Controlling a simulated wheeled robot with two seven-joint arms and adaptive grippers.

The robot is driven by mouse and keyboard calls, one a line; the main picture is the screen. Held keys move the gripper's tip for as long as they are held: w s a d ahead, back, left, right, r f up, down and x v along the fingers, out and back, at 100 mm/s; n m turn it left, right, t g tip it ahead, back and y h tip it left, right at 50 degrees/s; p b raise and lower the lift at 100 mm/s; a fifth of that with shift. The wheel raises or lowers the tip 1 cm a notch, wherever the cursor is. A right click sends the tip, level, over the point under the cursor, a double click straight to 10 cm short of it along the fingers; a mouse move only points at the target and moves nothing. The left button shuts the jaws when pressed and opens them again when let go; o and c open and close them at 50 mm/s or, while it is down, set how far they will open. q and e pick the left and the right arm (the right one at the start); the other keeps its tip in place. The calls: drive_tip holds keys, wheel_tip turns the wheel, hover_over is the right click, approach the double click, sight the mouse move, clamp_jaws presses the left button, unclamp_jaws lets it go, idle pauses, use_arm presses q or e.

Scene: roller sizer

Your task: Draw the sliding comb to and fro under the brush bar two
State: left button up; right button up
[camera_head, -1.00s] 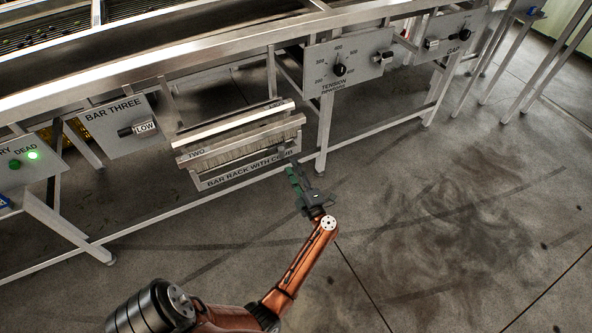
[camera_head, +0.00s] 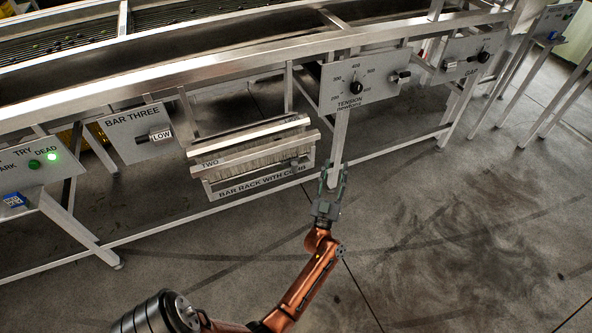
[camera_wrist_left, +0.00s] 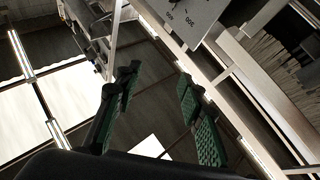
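The bar rack (camera_head: 262,184), labelled "BAR RACK WITH COMB", hangs on the machine's front frame. The brush bar (camera_head: 240,160) marked "TWO" lies across it, with pale bristles along its length. A small dark piece (camera_head: 299,163) shows at the rack's right end; it may be the comb's handle, but the comb itself is hard to make out. My left gripper (camera_head: 334,172) is just right of the rack, apart from it, pointing up toward the machine. In the left wrist view its green-padded fingers (camera_wrist_left: 158,80) stand apart with nothing between them. My right gripper is not in view.
The tension dial panel (camera_head: 357,84) is above my left gripper, with a frame leg (camera_head: 339,140) close beside the fingers. The "BAR THREE" panel (camera_head: 137,132) is left of the rack. A lit green lamp (camera_head: 52,156) reads DEAD. Open floor (camera_head: 440,240) lies to the right.

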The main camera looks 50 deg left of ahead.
use_arm(q)
drive_tip(key=w+d+f+m+t+h, duration=0.1)
drive_tip(key=w+d+f+m+h, duration=0.2)
drive_tip(key=m+h, duration=0.6)
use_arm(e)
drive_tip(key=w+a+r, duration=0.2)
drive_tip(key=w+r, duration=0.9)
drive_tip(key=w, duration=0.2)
use_arm(q)
drive_tip(key=m+g+y, duration=1.2)
drive_tip(key=m, duration=1.1)
approach(295, 168)
drive_tip(key=x, duration=0.2)
drive_tip(key=b+x, duration=0.2)
drive_tip(key=x, duration=0.4)
drive_tip(key=shift+w+a+f, duration=0.1)
drive_tip(key=shift+w+a, duration=0.4)
drive_tip(key=shift+a, duration=0.2)
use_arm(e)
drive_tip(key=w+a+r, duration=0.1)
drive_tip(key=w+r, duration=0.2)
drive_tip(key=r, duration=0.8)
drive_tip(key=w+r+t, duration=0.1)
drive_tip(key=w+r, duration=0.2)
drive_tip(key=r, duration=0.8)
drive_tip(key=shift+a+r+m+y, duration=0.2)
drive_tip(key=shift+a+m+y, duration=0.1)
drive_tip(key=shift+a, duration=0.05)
use_arm(q)
drive_tip(key=shift+c, duration=0.4)
